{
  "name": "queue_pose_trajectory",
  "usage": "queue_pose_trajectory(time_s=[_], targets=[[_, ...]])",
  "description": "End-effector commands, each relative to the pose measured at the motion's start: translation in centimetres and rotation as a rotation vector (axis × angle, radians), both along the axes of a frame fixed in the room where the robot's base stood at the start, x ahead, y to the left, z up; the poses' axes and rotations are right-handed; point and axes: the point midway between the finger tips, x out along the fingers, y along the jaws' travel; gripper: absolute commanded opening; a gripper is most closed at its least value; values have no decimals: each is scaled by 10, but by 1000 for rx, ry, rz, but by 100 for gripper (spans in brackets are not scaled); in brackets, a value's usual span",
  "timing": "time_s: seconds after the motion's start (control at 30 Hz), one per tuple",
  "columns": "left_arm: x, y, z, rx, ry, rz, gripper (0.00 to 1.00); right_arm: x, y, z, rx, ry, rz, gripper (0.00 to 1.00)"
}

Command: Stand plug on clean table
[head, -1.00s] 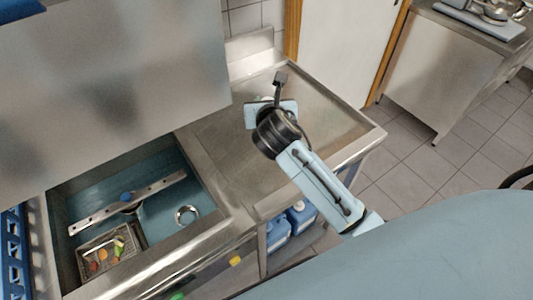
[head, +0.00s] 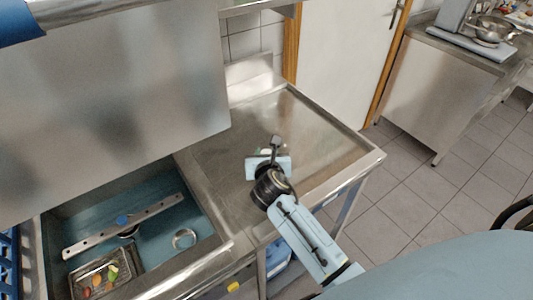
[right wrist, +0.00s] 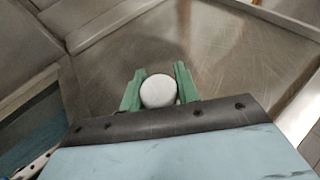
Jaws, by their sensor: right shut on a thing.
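The plug (right wrist: 158,91) shows in the right wrist view as a round, pale disc, seen end-on between two green fingers. My right gripper (right wrist: 158,88) is shut on it. In the head view my right gripper (head: 266,150) is over the clean table (head: 325,130), a bare steel top with a raised rim, right of the sink. The wrist hides most of the plug there. I cannot tell whether the plug touches the table top. My left gripper is not in view.
The sink (head: 205,205) at left holds a perforated bar (head: 122,225), a metal ring (head: 185,239) and a tray (head: 75,280) with food scraps. The table top around my gripper is clear.

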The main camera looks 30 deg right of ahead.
Motion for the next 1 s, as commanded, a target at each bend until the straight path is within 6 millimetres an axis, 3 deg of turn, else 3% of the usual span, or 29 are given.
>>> queue_pose_trajectory(time_s=[0.27,0.3,0.43,0.77,1.0], targets=[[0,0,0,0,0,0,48,0,0,-2,0,-1,0,0],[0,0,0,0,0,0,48,0,0,-2,1,0,0,37],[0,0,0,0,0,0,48,0,0,-2,1,0,0,53],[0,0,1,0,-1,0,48,0,0,2,1,-2,-1,53],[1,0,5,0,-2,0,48,-29,13,15,1,-1,1,53]])
